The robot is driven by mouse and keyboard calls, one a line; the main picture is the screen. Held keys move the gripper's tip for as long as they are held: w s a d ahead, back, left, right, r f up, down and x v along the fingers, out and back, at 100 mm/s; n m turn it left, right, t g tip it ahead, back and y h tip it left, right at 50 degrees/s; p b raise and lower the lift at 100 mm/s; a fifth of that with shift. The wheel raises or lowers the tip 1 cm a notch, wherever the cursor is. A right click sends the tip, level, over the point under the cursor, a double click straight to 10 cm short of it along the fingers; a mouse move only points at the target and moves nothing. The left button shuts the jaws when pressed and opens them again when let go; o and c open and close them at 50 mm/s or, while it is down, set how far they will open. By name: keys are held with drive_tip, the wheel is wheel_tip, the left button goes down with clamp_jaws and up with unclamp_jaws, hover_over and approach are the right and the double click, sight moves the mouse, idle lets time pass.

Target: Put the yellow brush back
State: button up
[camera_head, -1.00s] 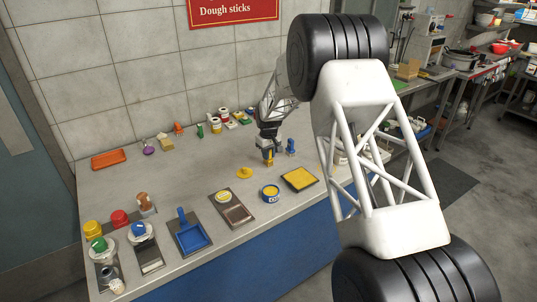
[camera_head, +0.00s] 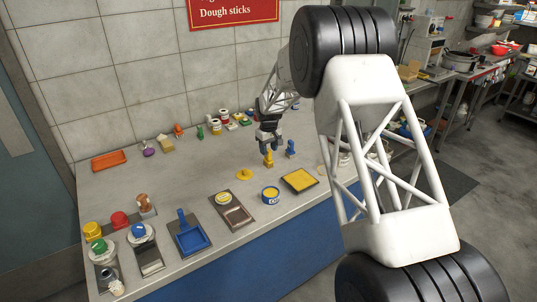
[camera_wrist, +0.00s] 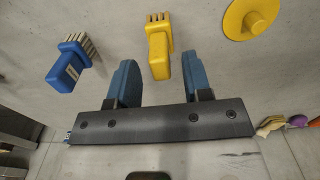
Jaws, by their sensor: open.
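The yellow brush (camera_head: 268,159) stands on the grey bench, beside the blue brush (camera_head: 291,148). In the wrist view the yellow brush (camera_wrist: 160,50) has its block handle towards me and its bristles at the far end, on the bench. My gripper (camera_head: 268,143) is just above the yellow brush. In the wrist view my gripper (camera_wrist: 160,74) is open, with one finger on each side of the handle's near end and a gap on both sides. The blue brush (camera_wrist: 69,65) is left of the fingers there, standing the same way.
A yellow disc with a knob (camera_head: 245,174) lies in front-left of the yellow brush. A blue tin with yellow contents (camera_head: 270,194) and a yellow-topped dark tray (camera_head: 299,181) stand nearer the front edge. Small jars (camera_head: 216,126) line the wall. Bench left of the disc is clear.

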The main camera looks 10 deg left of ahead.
wheel_tip(320, 180, up, 8)
drive_tip(key=shift+r, duration=0.25)
idle(0.8)
drive_tip(key=shift+d+r, duration=0.15)
drive_tip(key=s+d+r+m+t, duration=0.1)
drive_tip(key=s+d+r+m, duration=0.1)
drive_tip(key=s+d+r, duration=0.95)
drive_tip(key=s+d+r+m, duration=0.3)
drive_tip(key=s+d+r, duration=0.5)
drive_tip(key=s+d, duration=0.65)
drive_tip(key=s+d+f+m, duration=0.1)
drive_tip(key=s+d, duration=0.2)
drive_tip(key=s, duration=0.8)
drive_tip(key=s+d+f+m+t, duration=0.1)
drive_tip(key=s+d, duration=0.3)
drive_tip(key=s, duration=0.8)
drive_tip(key=s+d+f+m, duration=0.2)
drive_tip(key=s+d, duration=0.1)
drive_tip(key=s, duration=0.9)
drive_tip(key=shift+s+d+t, duration=0.15)
drive_tip(key=shift+d+t, duration=0.15)
drive_tip(key=shift+d, duration=0.1)
